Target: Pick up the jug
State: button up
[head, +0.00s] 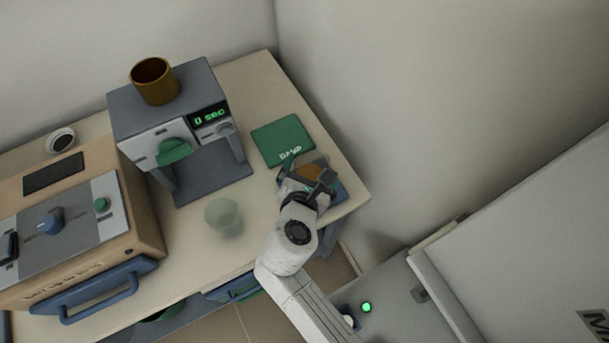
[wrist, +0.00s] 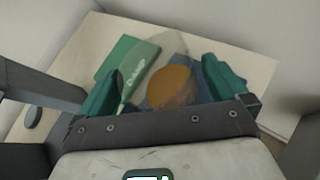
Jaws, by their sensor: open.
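An orange-brown rounded thing (head: 308,173), which may be the jug, stands on a blue-grey patch near the table's right corner. In the wrist view the orange thing (wrist: 173,87) shows between the two teal fingers, with a pale grey shape behind it. No handle can be made out. My gripper (head: 308,188) is open over its near side and partly hides it. In the wrist view my gripper (wrist: 160,90) has its fingers spread on either side of it. I cannot tell whether they touch it.
A green "DAMP" mat (head: 282,138) lies just behind. A pale green see-through vessel (head: 223,215) stands left of my gripper. A grey machine (head: 172,98) carries a brown cup (head: 153,82). A tan furnace (head: 125,190) is further left. Walls close off the back.

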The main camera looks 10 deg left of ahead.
jog(key=c, duration=1.3)
jog(key=shift+r, duration=0.6)
jog(key=c, duration=0.4)
jog(key=s+r, duration=0.4)
jog(key=r, duration=0.1)
jog(key=s+r, duration=0.1)
jog(key=r, duration=0.2)
jog(key=shift+s+r, duration=0.15)
jog(key=shift+s, duration=0.25)
jog(key=d+v, duration=0.1)
jog(key=v, duration=0.8)
jog(key=shift+f, duration=0.25)
jog(key=shift+s, duration=0.1)
